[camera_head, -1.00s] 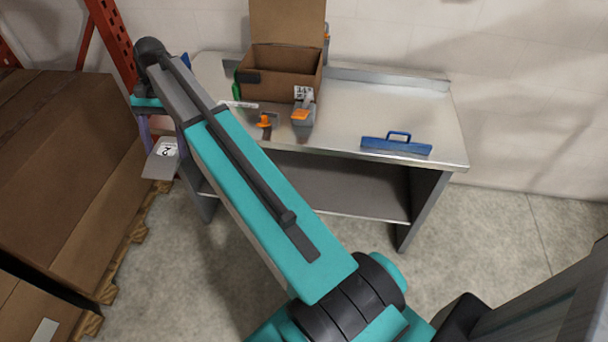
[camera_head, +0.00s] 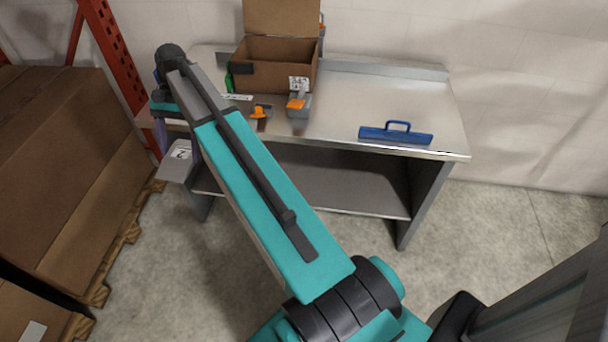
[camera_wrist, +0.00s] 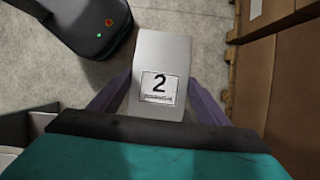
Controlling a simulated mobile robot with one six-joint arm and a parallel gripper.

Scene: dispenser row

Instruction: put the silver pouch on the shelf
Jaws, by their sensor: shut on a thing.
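The silver pouch (camera_wrist: 160,50) is a flat, pale silver piece with a white label bearing a black 2. It is between the two purple-grey fingers of my gripper (camera_wrist: 158,95), which are shut on it. In the head view the pouch (camera_head: 176,172) hangs low, beside the left end of the metal table. My gripper there is partly hidden behind my arm. The table (camera_head: 390,90) has a grey lower shelf (camera_head: 345,185), which is bare where it shows; my arm covers its left part.
An open cardboard box (camera_head: 275,76), two small orange-and-grey tools (camera_head: 298,103) and a blue handled tool (camera_head: 396,136) are on the tabletop. Large cartons (camera_head: 75,150) on pallets and an orange rack post (camera_head: 115,55) stand at left. Floor in front of the table is clear.

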